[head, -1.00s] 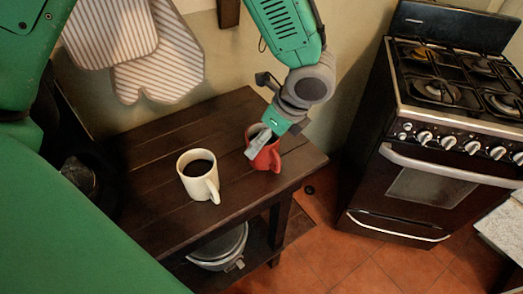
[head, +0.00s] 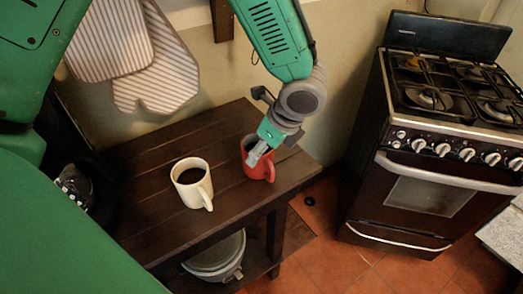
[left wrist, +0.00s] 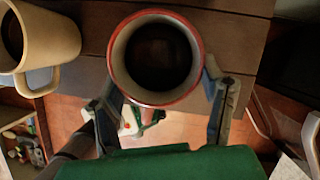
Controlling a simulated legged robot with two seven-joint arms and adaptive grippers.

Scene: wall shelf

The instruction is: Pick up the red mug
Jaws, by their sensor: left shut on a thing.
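The red mug (head: 266,170) is upright at the right part of the dark wooden table (head: 225,195). It holds dark contents, seen from above in the left wrist view (left wrist: 157,55). My left gripper (head: 258,154) reaches down to it from above. In the left wrist view its fingers (left wrist: 163,98) are on either side of the mug, shut on it. I see no clear gap between mug and table. My right gripper is not in view.
A cream mug (head: 188,190) with dark liquid stands left of the red mug, handle toward the right. A stove (head: 420,190) stands right of the table. Striped oven mitts (head: 155,85) hang on the wall. A lidded pot (head: 215,262) is below the tabletop.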

